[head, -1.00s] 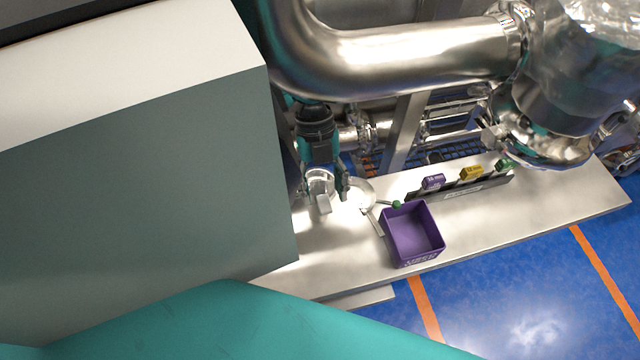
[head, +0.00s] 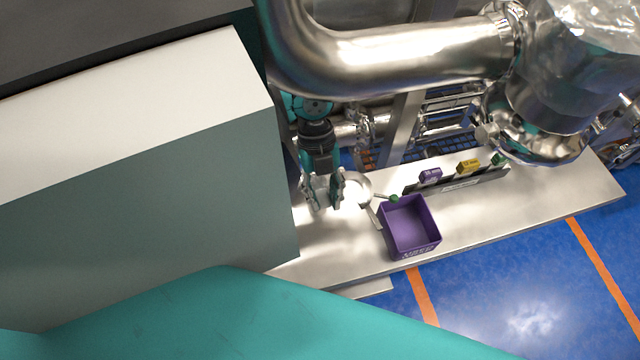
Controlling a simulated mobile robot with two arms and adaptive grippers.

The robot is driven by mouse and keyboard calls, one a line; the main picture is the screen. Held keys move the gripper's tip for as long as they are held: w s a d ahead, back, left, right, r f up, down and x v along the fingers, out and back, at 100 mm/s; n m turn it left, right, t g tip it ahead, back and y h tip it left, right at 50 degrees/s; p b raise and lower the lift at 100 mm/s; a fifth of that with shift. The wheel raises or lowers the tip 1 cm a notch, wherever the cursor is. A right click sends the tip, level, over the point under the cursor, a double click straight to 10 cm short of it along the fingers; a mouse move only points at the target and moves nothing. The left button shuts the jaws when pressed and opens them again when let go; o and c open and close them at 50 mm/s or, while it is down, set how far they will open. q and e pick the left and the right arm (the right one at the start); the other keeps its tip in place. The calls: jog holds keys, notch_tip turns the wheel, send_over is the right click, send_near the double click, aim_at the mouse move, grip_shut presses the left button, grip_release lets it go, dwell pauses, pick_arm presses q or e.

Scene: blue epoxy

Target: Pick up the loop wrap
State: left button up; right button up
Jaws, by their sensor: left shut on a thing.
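My left gripper (head: 324,196) reaches down over the left part of the pale bench (head: 335,240), beside the grey cabinet. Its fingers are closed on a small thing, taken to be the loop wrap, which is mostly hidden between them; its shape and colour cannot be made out. The gripper is close to the bench top; whether the held thing touches the bench I cannot tell. My right gripper is not in view.
A bright round piece with thin arms (head: 356,188) lies just right of the gripper. Small purple (head: 430,175) and yellow (head: 467,166) labelled blocks sit behind. A large steel pipe (head: 420,60) hangs above; the grey cabinet (head: 150,190) blocks the left.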

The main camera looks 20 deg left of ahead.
pick_arm(q)
jog(key=shift+r, duration=0.1)
jog(key=shift+r+b, duration=0.45)
jog(key=shift+r, duration=0.15)
jog(key=shift+b+v, duration=0.7)
jog(key=shift+v, duration=0.3)
jog(key=w+a+r+b, duration=0.2)
jog(key=w+a+b, duration=0.3)
jog(key=w+a, duration=0.5)
jog(key=shift+w+d+r+p, duration=0.25)
jog(key=shift+w+r+p, duration=0.15)
jog(key=shift+r+p, duration=0.3)
jog(key=shift+w+d+r+p, duration=0.25)
jog(key=shift+w+r+p, duration=0.2)
jog(key=shift+r, duration=0.45)
jog(key=shift+w+d+r+p, duration=0.25)
jog(key=shift+w+r+p, duration=0.15)
jog(key=shift+r+p, duration=0.3)
jog(key=shift+r, duration=0.1)
